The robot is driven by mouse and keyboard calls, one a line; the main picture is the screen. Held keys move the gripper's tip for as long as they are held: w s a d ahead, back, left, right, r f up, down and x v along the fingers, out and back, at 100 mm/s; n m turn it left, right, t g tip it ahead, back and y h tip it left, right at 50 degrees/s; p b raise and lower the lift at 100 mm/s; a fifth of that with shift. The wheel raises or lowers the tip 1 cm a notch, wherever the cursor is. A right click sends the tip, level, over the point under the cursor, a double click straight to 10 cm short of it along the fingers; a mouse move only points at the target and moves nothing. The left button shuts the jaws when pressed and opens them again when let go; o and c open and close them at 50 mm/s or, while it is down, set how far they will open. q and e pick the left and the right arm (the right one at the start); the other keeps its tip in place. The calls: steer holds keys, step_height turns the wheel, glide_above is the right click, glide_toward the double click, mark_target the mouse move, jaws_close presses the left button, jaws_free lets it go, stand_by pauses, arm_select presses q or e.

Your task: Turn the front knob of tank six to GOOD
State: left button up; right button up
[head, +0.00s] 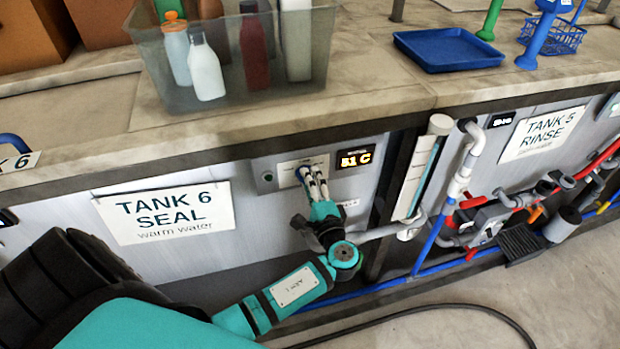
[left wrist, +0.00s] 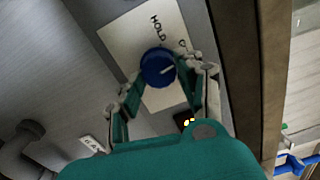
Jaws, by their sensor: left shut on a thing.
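The blue front knob (left wrist: 158,67) of tank six sits on a white label plate (left wrist: 120,42) in the left wrist view. HOLD is printed by the knob, with another word beginning beside it, mostly hidden by a finger. A pale mark on the knob's face points roughly to the right of the picture. My left gripper (left wrist: 162,76) is shut on the knob, a finger on each side. In the head view my left gripper (head: 312,175) reaches up to the panel and mostly hides the knob. The TANK 6 SEAL sign (head: 165,212) hangs left of it. My right gripper is not in view.
A lit display (head: 355,159) reads 51 C right of the knob. A grey pipe (head: 385,232) and a clear vertical tube (head: 422,175) stand to the right. A bin of bottles (head: 240,95) and a blue tray (head: 448,50) rest on the counter above.

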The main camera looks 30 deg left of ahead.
arm_select(q)
steer(key=m+p, duration=0.2)
steer(key=m, duration=0.2)
steer(key=m+p, duration=0.3)
steer(key=m, duration=0.2)
steer(key=m+p, duration=0.2)
steer(key=m, duration=0.2)
steer(key=shift+s+a+f+m+t+h, duration=0.1)
steer(key=shift+s+f+m+t+h, duration=0.1)
steer(key=shift+f+m+t+h, duration=0.15)
steer(key=shift+m, duration=0.25)
steer(key=o, duration=1.1)
steer(key=shift+r, duration=0.1)
steer(key=shift+o, duration=0.2)
steer(key=v, duration=1.2)
